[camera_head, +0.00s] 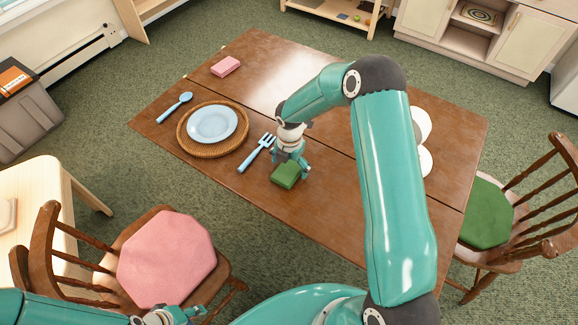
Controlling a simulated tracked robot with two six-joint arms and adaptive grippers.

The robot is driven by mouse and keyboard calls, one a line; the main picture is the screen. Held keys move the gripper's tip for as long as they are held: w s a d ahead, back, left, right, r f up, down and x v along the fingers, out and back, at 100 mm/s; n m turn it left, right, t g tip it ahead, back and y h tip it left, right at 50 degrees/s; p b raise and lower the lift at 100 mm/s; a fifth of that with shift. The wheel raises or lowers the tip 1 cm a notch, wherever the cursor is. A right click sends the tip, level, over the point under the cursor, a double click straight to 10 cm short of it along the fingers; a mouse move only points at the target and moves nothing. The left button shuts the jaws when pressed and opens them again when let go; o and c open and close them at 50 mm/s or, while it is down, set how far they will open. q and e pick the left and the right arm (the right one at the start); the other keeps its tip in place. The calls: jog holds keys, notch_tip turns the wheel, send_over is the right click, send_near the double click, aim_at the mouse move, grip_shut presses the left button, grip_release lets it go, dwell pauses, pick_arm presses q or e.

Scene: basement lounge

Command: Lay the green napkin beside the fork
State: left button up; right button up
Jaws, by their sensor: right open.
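The green napkin (285,175) lies folded on the wooden table (322,205), to the right of the light blue fork (257,152). My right gripper (290,164) is open, directly above and around the back of the napkin; I cannot tell whether its fingers touch it. The fork lies right of a light blue plate (212,124) on a round woven mat (185,140). My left gripper (180,315) is at the bottom left edge, partly cut off, away from the table; its fingers do not show clearly.
A pink folded napkin (226,66) is at the back left. White dishes (421,122) stand at the right, partly hidden by my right arm. Chairs with pink (166,258) and green (486,213) cushions flank the table.

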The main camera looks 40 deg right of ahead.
aim_at(289, 167)
jog(key=shift+r, duration=0.1)
pick_arm(q)
jog(key=shift+f+b, duration=0.8)
pick_arm(e)
notch_tip(289, 167, up, 12)
jog(key=shift+a, duration=0.1)
